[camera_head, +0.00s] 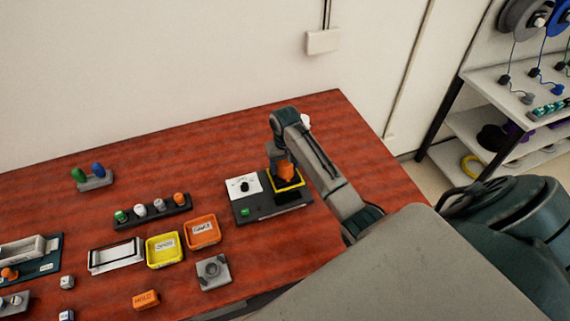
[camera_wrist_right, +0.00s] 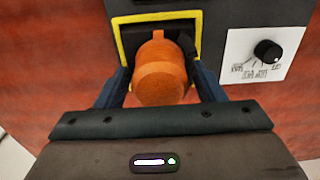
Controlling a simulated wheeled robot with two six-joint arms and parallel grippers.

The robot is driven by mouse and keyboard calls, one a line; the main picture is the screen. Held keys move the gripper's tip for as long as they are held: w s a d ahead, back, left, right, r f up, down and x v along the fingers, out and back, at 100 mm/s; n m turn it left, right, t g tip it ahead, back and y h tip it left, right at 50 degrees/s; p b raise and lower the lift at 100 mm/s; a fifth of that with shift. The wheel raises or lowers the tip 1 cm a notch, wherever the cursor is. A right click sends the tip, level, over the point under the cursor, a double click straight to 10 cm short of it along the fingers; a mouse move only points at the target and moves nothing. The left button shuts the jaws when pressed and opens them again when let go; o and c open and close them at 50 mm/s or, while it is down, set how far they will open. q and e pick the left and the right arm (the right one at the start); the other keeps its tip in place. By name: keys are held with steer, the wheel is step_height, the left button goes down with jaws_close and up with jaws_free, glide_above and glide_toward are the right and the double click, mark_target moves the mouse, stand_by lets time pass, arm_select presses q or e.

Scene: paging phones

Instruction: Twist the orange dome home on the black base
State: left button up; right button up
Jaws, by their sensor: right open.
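The orange dome (camera_head: 286,170) stands over the black area inside a yellow square frame on a dark panel (camera_head: 262,214). In the right wrist view the orange dome (camera_wrist_right: 160,78) lies between the two fingers of my right gripper (camera_wrist_right: 158,60), which is open around it. In the head view my right gripper (camera_head: 282,157) reaches down over the dome from above. The black base (camera_wrist_right: 135,38) shows only in part behind the dome, inside the yellow frame. Whether the dome is fully seated I cannot tell. My left gripper is not in view.
The panel also carries a white dial plate (camera_head: 243,186) with a black knob and a green button (camera_head: 245,212). Left of it stand an orange tray (camera_head: 203,230), a yellow tray (camera_head: 164,250), a grey block (camera_head: 213,272) and a rack of coloured caps (camera_head: 152,211). The table's back right is clear.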

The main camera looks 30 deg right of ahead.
steer(key=c, duration=0.7)
steer(key=shift+o, duration=0.2)
steer(key=shift+m, duration=1.3)
steer(key=shift+m, duration=1.2)
steer(key=shift+m, duration=1.2)
